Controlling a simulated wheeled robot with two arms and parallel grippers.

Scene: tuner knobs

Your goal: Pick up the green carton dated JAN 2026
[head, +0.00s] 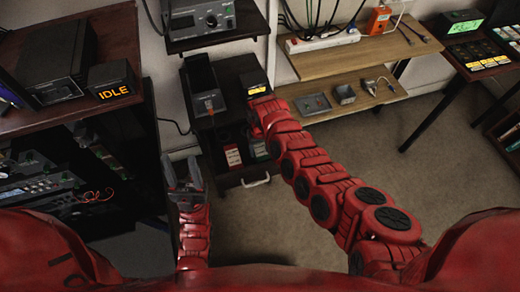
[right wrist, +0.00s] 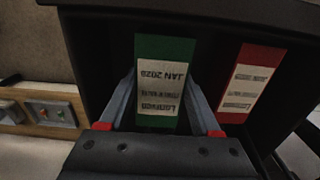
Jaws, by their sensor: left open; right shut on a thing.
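In the right wrist view a green carton (right wrist: 165,48) stands in a dark compartment, its white label upside down and reading JAN 2026. My right gripper (right wrist: 162,90) is shut on it, one finger along each side. In the head view the right gripper's fingers are hidden behind my right arm, by the small dark cabinet. My left gripper (head: 183,174) is open and empty, in front of the cabinet's left side.
A red carton (right wrist: 252,78) with a white label stands to the right of the green one, apart from it. The dark cabinet (head: 236,180) walls surround them. A dark rack (head: 130,180) stands at left, and wooden shelves (head: 340,85) at right. The carpet (head: 440,180) at right is clear.

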